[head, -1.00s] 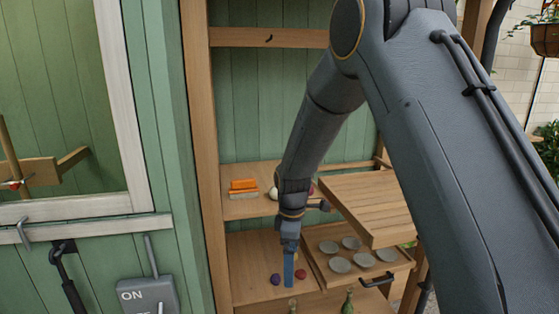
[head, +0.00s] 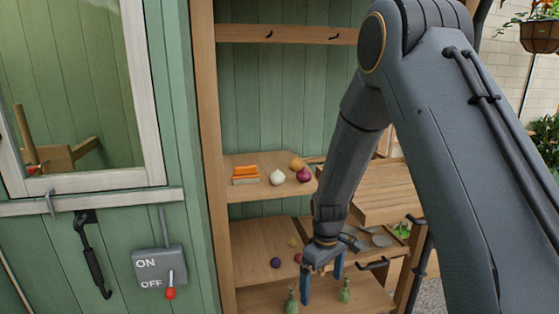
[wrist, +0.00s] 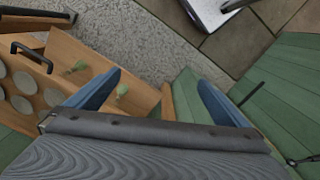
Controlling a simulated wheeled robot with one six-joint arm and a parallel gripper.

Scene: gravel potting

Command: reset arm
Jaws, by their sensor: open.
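My gripper (head: 321,284) points down in front of the wooden shelf unit, with its blue fingers apart and nothing between them. In the wrist view my gripper (wrist: 155,98) also shows its two blue fingers spread wide and empty. My arm comes down from the upper right in the head view and hides part of the shelves. The fingertips are near two green bottles (head: 291,302) on the lowest shelf; I cannot tell the exact gap.
An orange-topped brush (head: 245,173), a white onion (head: 277,178) and a red onion (head: 304,175) sit on the upper shelf. A drawer with several round dishes (wrist: 22,104) is to the right. A switch box (head: 160,264) hangs on the green wall at left. Paving lies in front.

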